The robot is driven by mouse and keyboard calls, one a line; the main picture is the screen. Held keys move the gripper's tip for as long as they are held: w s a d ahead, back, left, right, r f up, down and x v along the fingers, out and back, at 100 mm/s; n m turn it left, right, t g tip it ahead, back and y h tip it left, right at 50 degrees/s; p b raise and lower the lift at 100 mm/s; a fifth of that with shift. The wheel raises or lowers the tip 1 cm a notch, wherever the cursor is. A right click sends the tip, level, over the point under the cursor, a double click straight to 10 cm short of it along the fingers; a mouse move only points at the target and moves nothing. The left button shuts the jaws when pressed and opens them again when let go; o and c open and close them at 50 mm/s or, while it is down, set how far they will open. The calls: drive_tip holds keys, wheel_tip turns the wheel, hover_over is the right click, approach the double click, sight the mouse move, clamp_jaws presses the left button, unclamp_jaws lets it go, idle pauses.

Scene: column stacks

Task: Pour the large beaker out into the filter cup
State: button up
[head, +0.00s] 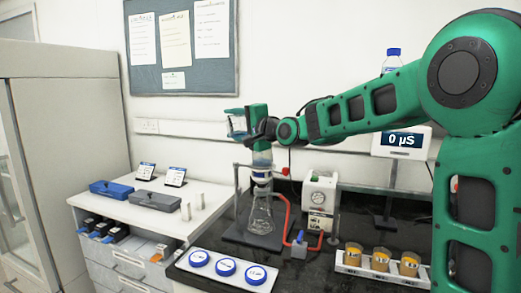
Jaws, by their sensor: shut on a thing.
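My gripper (246,121) is raised at the end of my green arm, shut on a clear, bluish vessel (236,124) that looks like the large beaker. The beaker's outline is small and partly covered by the fingers, so its tilt and contents cannot be told. The filter cup (262,164) is clear and sits upright on top of a conical glass flask (261,215) on a dark stand base. My gripper and the beaker are above the filter cup and slightly to its left in the picture, apart from it.
A red hose joins the flask area to a small blue-topped bottle (299,245) and a pump (320,195). A rack (352,268) of amber jars stands right. A white tray (264,284) with blue lids is in front. Boxes (110,188) sit on the left counter.

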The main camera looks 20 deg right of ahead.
drive_tip(key=shift+d+r+m+t+p, duration=0.25)
drive_tip(key=shift+r+m, duration=0.15)
drive_tip(key=shift+m, duration=0.2)
drive_tip(key=shift+d+r+m+t+p, duration=0.15)
drive_tip(key=shift+r+m+p, duration=0.1)
drive_tip(key=shift+r+m, duration=0.25)
idle(0.7)
